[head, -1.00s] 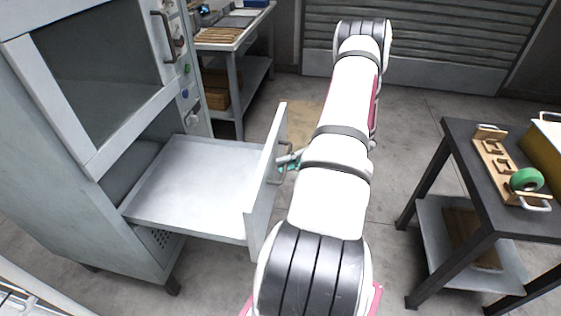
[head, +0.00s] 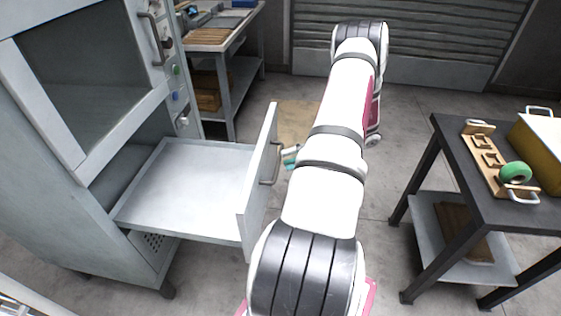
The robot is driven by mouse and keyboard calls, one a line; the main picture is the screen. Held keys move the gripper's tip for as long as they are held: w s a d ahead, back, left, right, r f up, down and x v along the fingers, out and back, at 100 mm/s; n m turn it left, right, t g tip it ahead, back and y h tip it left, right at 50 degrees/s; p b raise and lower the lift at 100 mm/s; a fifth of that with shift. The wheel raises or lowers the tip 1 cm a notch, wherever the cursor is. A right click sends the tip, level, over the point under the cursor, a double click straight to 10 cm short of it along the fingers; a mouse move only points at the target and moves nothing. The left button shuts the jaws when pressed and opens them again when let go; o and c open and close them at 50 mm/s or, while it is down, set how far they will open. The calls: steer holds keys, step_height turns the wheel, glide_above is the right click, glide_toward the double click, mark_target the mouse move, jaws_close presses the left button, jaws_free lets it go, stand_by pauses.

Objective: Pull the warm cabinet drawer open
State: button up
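The grey warm cabinet (head: 62,175) stands at the left. Its drawer (head: 190,185) is pulled out well to the right and looks empty. The drawer front (head: 257,185) carries a bar handle (head: 275,163) on its outer face. My white arm reaches away across the middle of the view. A small part of my gripper (head: 291,156) shows beside the handle, to its right, with a small gap between them. The rest of my gripper is hidden behind my arm, so its fingers cannot be made out.
A dark table (head: 470,190) at the right holds a wooden rack (head: 487,160), a green roll (head: 515,172) and a yellow box (head: 540,150). A workbench (head: 228,45) stands at the back left.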

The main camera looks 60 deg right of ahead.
steer(key=v, duration=0.7)
steer(key=shift+s+d, duration=0.15)
steer(key=shift+s, duration=0.05)
steer(key=shift+r, duration=0.1)
steer(key=w+a+r+n+g+p, duration=0.1)
steer(key=w+a+r+n+g, duration=0.3)
steer(key=w+a+r+n, duration=0.3)
steer(key=w+a+r+n+g+p, duration=0.1)
steer(key=w+a+r+n+g, duration=0.4)
steer(key=r, duration=0.4)
steer(key=w+a+r+n+g+h+p, duration=0.1)
steer(key=a+r+n+h, duration=0.1)
steer(key=a+r+n, duration=0.4)
steer(key=a+r+n+g+h+p, duration=0.1)
steer(key=a+r+n+h, duration=0.1)
steer(key=a+r+n, duration=0.5)
steer(key=s+a+r+n+t+h+p, duration=0.1)
steer(key=s+a+r+n+h, duration=0.1)
steer(key=s+a+n, duration=0.4)
steer(key=s+a+r+n+t+h+p, duration=0.1)
steer(key=s+a+n+h, duration=0.3)
steer(key=a+n, duration=0.8)
steer(key=s+n+t, duration=0.1)
steer(key=s+n, duration=0.1)
steer(key=n, duration=0.1)
steer(key=shift+r+t+h, duration=0.3)
steer(key=shift+r+h, duration=0.1)
